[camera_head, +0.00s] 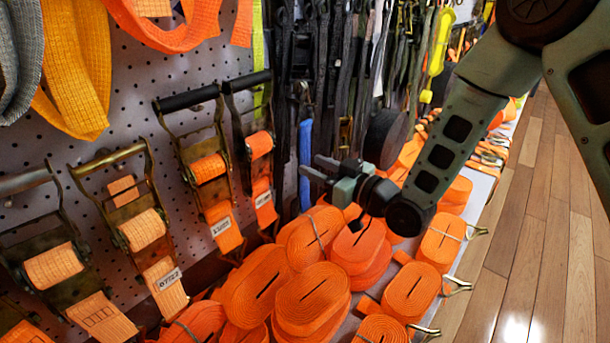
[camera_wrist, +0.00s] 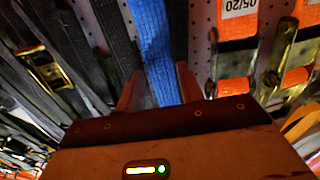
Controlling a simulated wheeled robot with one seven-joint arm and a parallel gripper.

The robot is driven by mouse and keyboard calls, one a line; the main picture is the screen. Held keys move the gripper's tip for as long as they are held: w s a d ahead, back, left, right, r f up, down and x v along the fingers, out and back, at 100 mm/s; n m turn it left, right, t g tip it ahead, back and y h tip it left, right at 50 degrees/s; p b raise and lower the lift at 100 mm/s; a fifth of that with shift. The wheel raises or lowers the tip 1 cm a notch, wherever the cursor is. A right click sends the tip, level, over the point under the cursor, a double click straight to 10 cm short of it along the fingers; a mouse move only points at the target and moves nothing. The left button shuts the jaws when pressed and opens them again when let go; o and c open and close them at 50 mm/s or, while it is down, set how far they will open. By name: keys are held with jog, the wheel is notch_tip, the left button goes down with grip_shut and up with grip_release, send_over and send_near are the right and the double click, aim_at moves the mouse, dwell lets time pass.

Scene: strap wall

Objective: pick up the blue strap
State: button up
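In the wrist view the blue strap (camera_wrist: 153,40) runs down from the top into the space between my fingers. My gripper (camera_head: 317,170) is level with the lower part of the strap, pointing left at the wall. In the wrist view my gripper (camera_wrist: 158,88) has its two fingers apart, one on each side of the strap, with a gap at the left. Whether the fingers touch the strap cannot be told. The strap's lower end is hidden behind my gripper body in the wrist view.
Orange ratchet straps (camera_head: 262,145) hang to the left of the blue strap. Dark straps (camera_head: 340,90) hang to its right. Several rolled orange straps (camera_head: 312,296) lie on the shelf below my gripper. The wooden floor (camera_head: 545,230) at the right is clear.

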aim_at(306, 162)
jog(key=b+x, duration=0.1)
jog(key=x, duration=0.2)
jog(key=shift+w+a, duration=0.1)
jog(key=shift+a, duration=0.1)
jog(key=shift+r, duration=0.1)
jog(key=c, duration=0.8)
